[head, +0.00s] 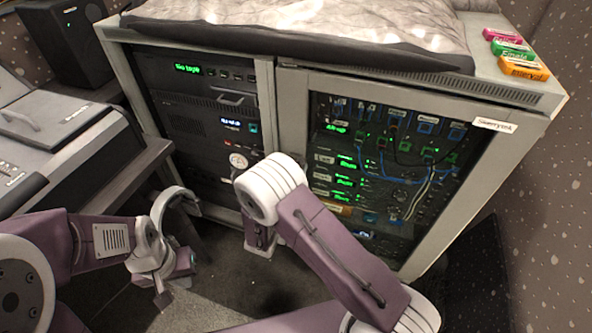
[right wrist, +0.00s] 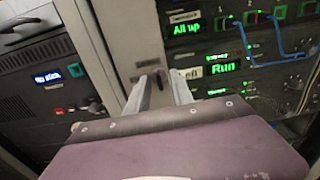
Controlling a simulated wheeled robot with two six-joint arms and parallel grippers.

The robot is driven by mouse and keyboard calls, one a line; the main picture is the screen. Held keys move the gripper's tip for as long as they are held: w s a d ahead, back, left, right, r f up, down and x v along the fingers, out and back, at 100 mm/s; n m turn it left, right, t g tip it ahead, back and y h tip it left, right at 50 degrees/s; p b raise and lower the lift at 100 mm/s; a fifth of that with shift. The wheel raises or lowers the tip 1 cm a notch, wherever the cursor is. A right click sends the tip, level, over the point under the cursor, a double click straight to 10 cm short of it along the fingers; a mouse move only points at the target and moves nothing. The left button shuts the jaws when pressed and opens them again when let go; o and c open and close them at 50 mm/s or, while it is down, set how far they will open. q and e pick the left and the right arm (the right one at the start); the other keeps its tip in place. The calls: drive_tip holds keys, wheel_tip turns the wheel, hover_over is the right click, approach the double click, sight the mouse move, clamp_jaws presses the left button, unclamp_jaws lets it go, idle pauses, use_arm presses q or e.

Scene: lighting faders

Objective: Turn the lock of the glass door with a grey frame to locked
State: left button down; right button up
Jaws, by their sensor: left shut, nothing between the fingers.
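The glass door with a grey frame (head: 290,120) is the right-hand door of the rack cabinet and looks closed. In the right wrist view, its lock (right wrist: 162,77) shows as a small dark piece on the grey frame (right wrist: 130,35), with a small dark plate above it. My right gripper (right wrist: 160,86) is open, its two fingers reaching toward the frame on either side of the lock. I cannot tell whether they touch it. In the head view, my right arm hides the lock and the right fingertips. My left gripper (head: 172,284) is shut and empty, low in front of the cabinet's left side.
Left of the door stands a rack bay (head: 205,105) with dark equipment. A mixing desk (head: 60,140) is at the left, below a black speaker (head: 65,35). A cushion (head: 300,35) and several coloured boxes (head: 512,48) lie on top. The floor (head: 235,295) in front is clear.

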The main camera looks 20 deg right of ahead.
drive_tip(key=p+v, duration=0.2)
drive_tip(key=v, duration=0.7)
idle(0.4)
